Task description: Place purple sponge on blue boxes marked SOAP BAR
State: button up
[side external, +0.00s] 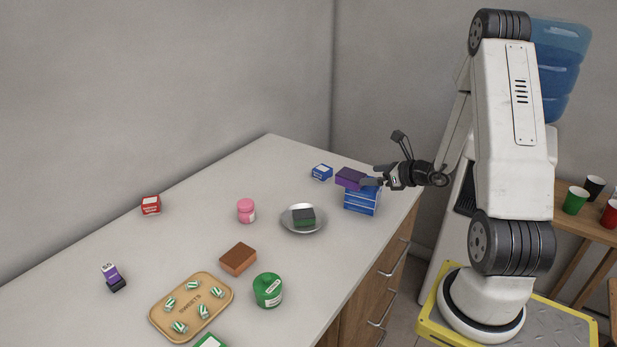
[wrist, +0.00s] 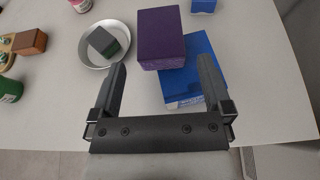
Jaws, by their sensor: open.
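The purple sponge (side external: 350,178) sits at the top of the stacked blue boxes (side external: 361,202), off to one side and overhanging their left edge in the side view. In the wrist view the sponge (wrist: 162,35) covers the upper left part of the blue boxes (wrist: 199,62). Whether it rests flat on them is hard to tell. My gripper (side external: 372,178) is close to the sponge and the top of the stack. In the wrist view my gripper (wrist: 163,78) has its fingers spread apart, with nothing held and the sponge beyond the fingertips.
A metal dish (side external: 291,224) with a dark green sponge (side external: 304,217) lies left of the stack. A small blue box (side external: 322,172) stands behind. A pink jar (side external: 246,211), brown block (side external: 238,259), green jar (side external: 267,290) and tray (side external: 160,316) are farther left. The counter between them is clear.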

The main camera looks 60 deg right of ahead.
jog(key=shift+a, duration=0.1)
dwell(0.3)
jog(key=s+a+r+m+g, duration=0.1)
jog(key=a+m+g, duration=0.4)
jog(key=a+m, duration=0.9)
jog(key=s+a+r+m+g, duration=0.2)
jog(key=a+m+g, duration=0.3)
jog(key=a+m, duration=0.9)
jog(key=s+m, duration=0.1)
jog(key=m, duration=0.7)
jog(key=shift+a+r+g, duration=0.15)
jog(key=shift+a+g, duration=0.25)
